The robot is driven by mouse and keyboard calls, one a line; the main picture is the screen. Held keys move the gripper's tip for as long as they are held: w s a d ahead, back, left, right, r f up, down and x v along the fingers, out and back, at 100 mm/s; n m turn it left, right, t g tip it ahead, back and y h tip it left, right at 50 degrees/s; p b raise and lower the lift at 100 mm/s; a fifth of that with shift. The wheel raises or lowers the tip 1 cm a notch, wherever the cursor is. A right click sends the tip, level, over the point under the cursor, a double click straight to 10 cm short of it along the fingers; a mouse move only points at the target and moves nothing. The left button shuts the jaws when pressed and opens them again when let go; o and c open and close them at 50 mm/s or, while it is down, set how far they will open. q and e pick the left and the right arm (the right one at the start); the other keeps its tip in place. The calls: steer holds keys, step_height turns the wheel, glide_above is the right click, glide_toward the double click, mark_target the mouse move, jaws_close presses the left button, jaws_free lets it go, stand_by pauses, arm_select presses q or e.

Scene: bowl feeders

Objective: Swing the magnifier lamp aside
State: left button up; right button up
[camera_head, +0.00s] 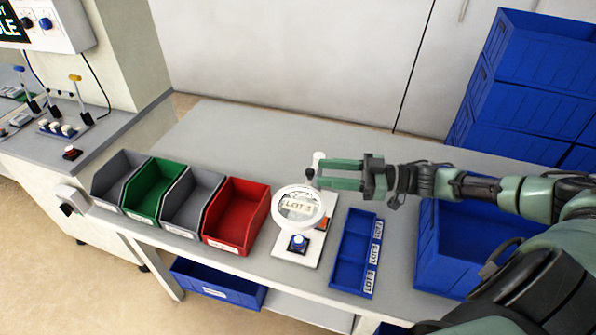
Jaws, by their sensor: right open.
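The magnifier lamp (277,206) has a round white ring head with a clear lens. It hangs over a white base plate (285,253) on the bench, and a "LOT" label shows through the lens. A white post top (318,157) stands behind the ring. My right gripper (314,176) reaches in from the right with its green fingers apart, one near the post top and one near the ring's upper right edge. Whether a finger touches the lamp I cannot tell. The lamp's arm is mostly hidden by the fingers. My left gripper is not in view.
Grey, green (150,203) and red (238,243) bins stand left of the lamp. A blue labelled tray (340,283) lies to its right, with a large blue crate (432,270) beyond. Blue crates (530,85) are stacked at the back right. The bench behind the lamp (235,135) is clear.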

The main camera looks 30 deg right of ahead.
mark_target(307, 183)
steer(key=p+x, duration=0.1)
steer(key=x, duration=0.6)
steer(key=shift+a+r+p, duration=0.15)
steer(key=shift+a+p, duration=0.15)
steer(key=shift+a, duration=0.1)
jaws_close()
steer(key=shift+w, duration=0.1)
stand_by(0.9)
